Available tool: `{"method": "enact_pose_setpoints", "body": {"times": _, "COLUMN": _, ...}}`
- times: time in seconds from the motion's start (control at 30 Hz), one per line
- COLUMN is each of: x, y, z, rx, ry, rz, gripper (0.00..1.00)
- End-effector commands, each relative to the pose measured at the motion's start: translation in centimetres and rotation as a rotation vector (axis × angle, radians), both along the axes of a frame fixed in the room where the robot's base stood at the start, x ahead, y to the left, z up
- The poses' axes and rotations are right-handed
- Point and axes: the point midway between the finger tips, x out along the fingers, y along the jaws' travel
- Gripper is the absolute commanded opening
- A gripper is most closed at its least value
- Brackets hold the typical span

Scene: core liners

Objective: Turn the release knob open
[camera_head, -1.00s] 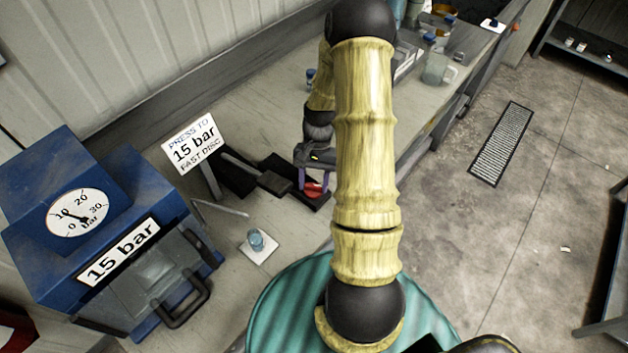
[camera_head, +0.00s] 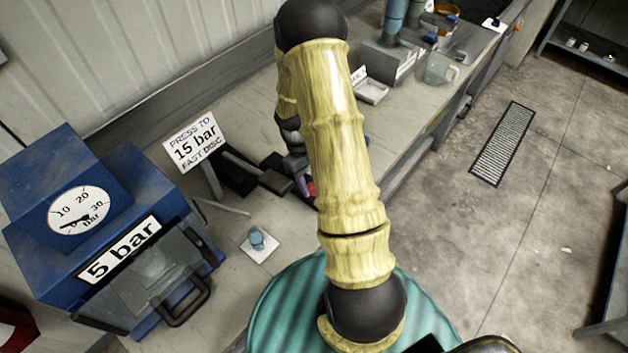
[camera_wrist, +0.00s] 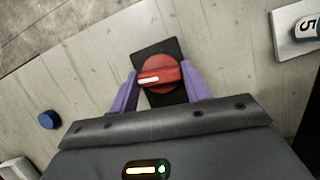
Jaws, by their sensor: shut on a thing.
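The red release knob (camera_wrist: 170,70) with a white stripe sits on a dark base plate (camera_wrist: 152,52) on the bench. In the wrist view the purple fingers of my gripper (camera_wrist: 161,84) stand on both sides of the knob, shut on it. In the head view my arm hides most of the gripper (camera_head: 303,186), and only a bit of the red knob (camera_head: 311,188) shows. The blue press (camera_head: 40,170) at left has a gauge (camera_head: 80,208) with its needle at the low end, and its display (camera_head: 120,250) reads 5 bar.
A sign (camera_head: 196,140) reads "PRESS TO 15 bar FAST DISC". A pump lever (camera_head: 245,168) lies left of the knob. A small blue cylinder (camera_head: 257,239) stands on a white plate. A clear jug (camera_head: 438,68) and grey trays are farther along the bench.

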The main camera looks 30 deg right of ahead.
Motion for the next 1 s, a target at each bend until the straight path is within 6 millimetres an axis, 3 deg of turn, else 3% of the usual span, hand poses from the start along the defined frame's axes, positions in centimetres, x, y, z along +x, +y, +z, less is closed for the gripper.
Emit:
{"method": "enact_pose_setpoints", "body": {"times": 0.3, "x": 0.24, "y": 0.08, "z": 0.16, "rx": -0.002, "ry": -0.008, "rz": 0.146, "gripper": 0.24}}
{"method": "enact_pose_setpoints", "body": {"times": 0.8, "x": 0.23, "y": 0.02, "z": 0.16, "rx": -0.001, "ry": -0.009, "rz": 0.168, "gripper": 0.25}}
{"method": "enact_pose_setpoints", "body": {"times": 0.83, "x": 0.21, "y": -0.03, "z": 0.15, "rx": -0.001, "ry": -0.008, "rz": 0.167, "gripper": 0.51}}
{"method": "enact_pose_setpoints", "body": {"times": 0.93, "x": 0.13, "y": -0.08, "z": 0.14, "rx": -0.001, "ry": -0.006, "rz": 0.164, "gripper": 0.69}}
{"method": "enact_pose_setpoints", "body": {"times": 1.0, "x": 0.07, "y": -0.09, "z": 0.11, "rx": -0.001, "ry": -0.004, "rz": 0.163, "gripper": 0.69}}
